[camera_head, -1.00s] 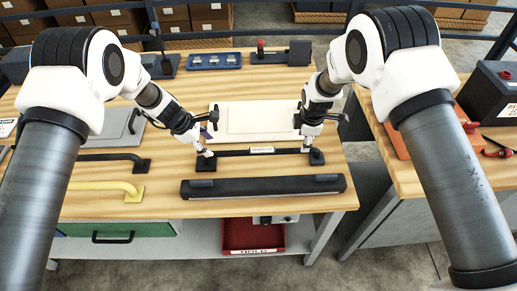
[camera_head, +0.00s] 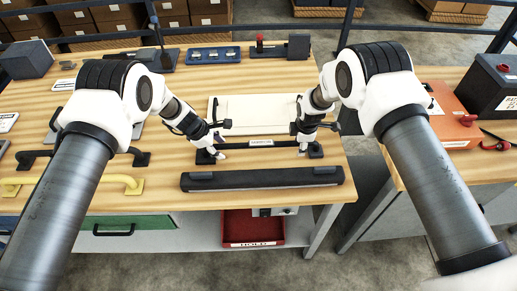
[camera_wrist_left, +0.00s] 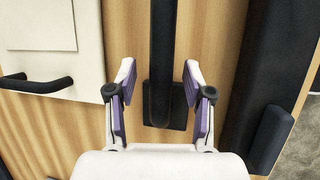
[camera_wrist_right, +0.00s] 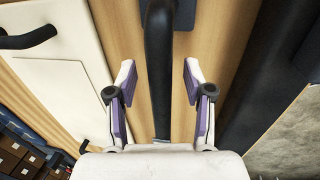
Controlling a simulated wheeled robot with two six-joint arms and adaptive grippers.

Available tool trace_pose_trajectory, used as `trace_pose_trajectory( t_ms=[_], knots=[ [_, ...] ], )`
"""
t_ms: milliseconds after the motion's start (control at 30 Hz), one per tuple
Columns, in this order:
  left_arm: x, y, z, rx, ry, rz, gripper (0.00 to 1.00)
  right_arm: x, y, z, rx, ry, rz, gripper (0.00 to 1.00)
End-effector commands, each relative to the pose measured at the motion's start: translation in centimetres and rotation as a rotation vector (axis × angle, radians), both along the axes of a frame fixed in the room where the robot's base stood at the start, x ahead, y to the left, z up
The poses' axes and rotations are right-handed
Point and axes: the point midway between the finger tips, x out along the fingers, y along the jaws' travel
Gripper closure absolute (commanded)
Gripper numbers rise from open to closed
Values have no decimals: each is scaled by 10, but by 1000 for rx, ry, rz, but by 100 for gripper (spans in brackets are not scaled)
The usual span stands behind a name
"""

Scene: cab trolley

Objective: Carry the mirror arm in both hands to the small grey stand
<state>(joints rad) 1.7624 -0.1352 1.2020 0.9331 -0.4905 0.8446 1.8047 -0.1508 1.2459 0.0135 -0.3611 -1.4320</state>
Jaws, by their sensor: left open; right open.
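The mirror arm (camera_head: 262,143), a black bar with a white label and a dark foot at each end, lies across the table in front of a cream panel. My left gripper (camera_head: 219,152) is open over its left end; in the left wrist view the bar (camera_wrist_left: 161,60) runs between the apart fingers, above a dark square foot (camera_wrist_left: 165,104). My right gripper (camera_head: 304,148) is open near the right end; in the right wrist view the bar (camera_wrist_right: 160,70) also passes between the fingers. I cannot tell for sure which thing is the small grey stand.
The cream panel (camera_head: 240,108) lies just behind the bar, and a long black bar (camera_head: 262,179) lies in front. A yellow handle (camera_head: 110,182) is at left. A blue tray (camera_head: 213,55) is at the back. A red bin (camera_head: 253,228) sits below; a gap separates the right table.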

Motion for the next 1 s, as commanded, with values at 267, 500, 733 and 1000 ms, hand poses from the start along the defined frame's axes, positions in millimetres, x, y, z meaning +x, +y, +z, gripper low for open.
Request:
trace_pose_trajectory(
  t_ms=[267,500,733,1000],
  knots=[
    [0,0,0,0,0,0,100,0,0,0,0,0,0,100],
    [0,0,0,0,0,0,100,0,0,0,0,0,0,100],
    [1,0,14,0,-1,0,100,1,0,14,0,-2,0,100],
    [0,0,49,0,-1,0,100,0,0,49,0,-1,0,100]
  ],
)
